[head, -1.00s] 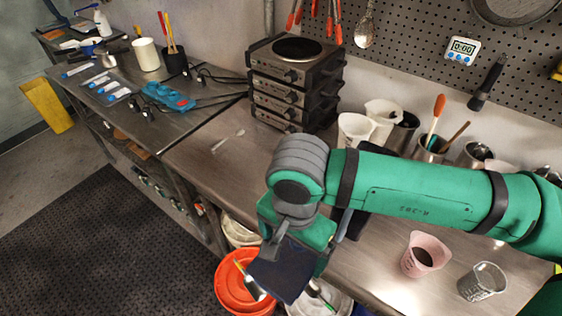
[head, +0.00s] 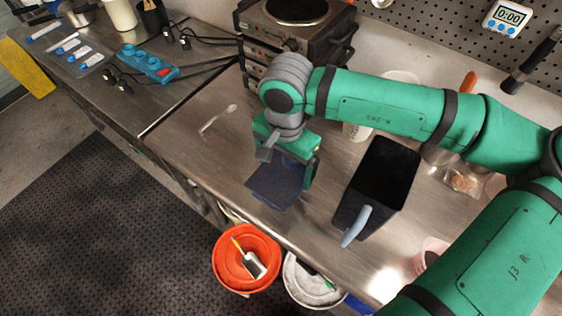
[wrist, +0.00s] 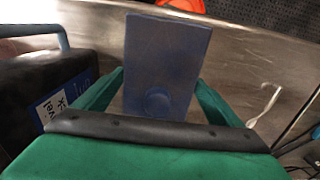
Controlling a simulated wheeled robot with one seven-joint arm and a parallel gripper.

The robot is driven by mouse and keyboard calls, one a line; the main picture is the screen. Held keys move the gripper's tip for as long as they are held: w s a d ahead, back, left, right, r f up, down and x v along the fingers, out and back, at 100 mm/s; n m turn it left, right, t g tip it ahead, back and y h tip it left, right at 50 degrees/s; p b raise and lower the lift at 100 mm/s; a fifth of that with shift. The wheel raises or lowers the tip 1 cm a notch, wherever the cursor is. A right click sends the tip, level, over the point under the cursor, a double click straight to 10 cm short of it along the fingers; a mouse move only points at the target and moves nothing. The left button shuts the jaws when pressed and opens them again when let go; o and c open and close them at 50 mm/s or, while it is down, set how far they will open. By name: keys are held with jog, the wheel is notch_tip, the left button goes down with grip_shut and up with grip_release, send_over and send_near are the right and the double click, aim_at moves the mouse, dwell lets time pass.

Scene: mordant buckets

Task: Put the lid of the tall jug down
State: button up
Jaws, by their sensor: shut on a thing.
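The tall jug (head: 352,204) is dark and open at the top, with a pale blue handle. It stands upright on the steel counter, and its dark side with a label also shows in the wrist view (wrist: 28,100). My gripper (head: 289,164) is left of the jug, over the counter near its front edge. It is shut on the lid (head: 272,188), a flat dark blue plate with a round knob low in the wrist view (wrist: 165,60). The lid is apart from the jug. I cannot tell whether it touches the counter.
An orange bucket (head: 229,273) and a white bucket (head: 294,285) stand below the front edge. A hotplate stack (head: 262,42) is at the back. A small spoon-like tool (head: 214,122) lies on the counter left of my gripper. The counter around it is bare.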

jog(key=w+f, duration=0.6)
jog(key=shift+w+a+f, duration=0.1)
jog(key=shift+a, duration=0.3)
jog(key=shift+w+f, duration=0.15)
jog(key=shift+f, duration=1.65)
jog(key=shift+f, duration=0.15)
jog(key=o, duration=0.8)
jog(key=shift+o, duration=0.2)
notch_tip(320, 180, up, 12)
jog(key=shift+r, duration=0.15)
